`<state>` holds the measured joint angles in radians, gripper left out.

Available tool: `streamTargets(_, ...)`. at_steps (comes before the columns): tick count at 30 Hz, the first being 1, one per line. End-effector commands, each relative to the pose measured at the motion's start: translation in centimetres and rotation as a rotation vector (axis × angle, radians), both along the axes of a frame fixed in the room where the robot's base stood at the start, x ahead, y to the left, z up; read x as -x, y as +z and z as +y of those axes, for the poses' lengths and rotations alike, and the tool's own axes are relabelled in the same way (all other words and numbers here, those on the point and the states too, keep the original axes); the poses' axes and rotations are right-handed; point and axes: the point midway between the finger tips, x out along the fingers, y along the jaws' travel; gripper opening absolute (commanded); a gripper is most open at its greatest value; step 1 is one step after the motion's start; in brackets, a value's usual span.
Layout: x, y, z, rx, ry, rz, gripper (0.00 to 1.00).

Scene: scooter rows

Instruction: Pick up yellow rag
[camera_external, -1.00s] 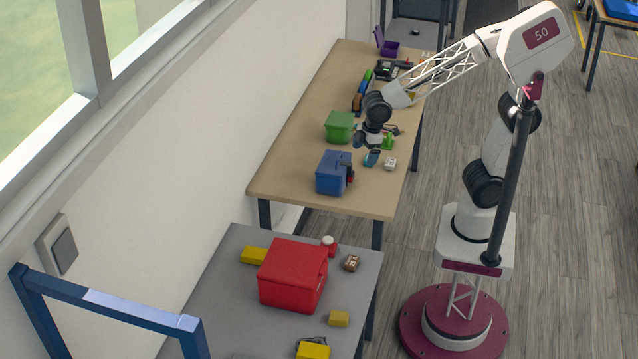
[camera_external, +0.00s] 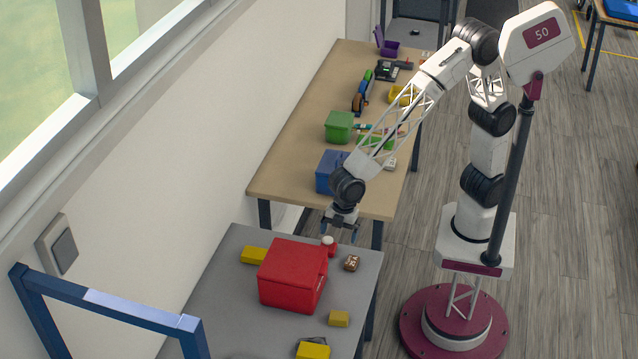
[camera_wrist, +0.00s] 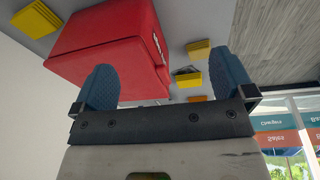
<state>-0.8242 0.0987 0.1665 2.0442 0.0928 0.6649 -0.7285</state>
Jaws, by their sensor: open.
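Three yellow block-like pieces lie on the grey table: one (camera_external: 254,255) left of the red box, one (camera_external: 339,319) to its right, and one (camera_external: 313,352) at the near edge beside a dark item. They look like folded cloth, but I cannot tell which is the rag. In the wrist view yellow pieces show at the upper left (camera_wrist: 36,18) and right of the red box (camera_wrist: 199,49). My gripper (camera_external: 339,231) is open and empty, above the grey table's far edge. Its blue fingers (camera_wrist: 162,62) also show in the wrist view.
The red box (camera_external: 292,274) stands mid-table and is a tall obstacle. The wooden table behind holds a blue box (camera_external: 329,170) and a green box (camera_external: 339,126).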

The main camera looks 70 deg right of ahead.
Motion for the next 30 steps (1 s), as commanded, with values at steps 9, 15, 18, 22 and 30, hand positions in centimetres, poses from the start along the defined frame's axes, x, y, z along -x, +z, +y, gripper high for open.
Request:
streamTargets(9,2.7,-2.5,4.5,0.01,0.09,0.016,1.0)
streamTargets(15,5.1,-3.6,5.3,0.024,0.091,0.045,1.0)
streamTargets(18,6.2,-4.0,5.5,0.032,0.088,0.06,1.0)
streamTargets(22,7.3,-4.5,6.1,0.042,0.086,0.074,1.0)
streamTargets(30,7.1,-5.9,9.1,0.072,0.111,0.081,1.0)
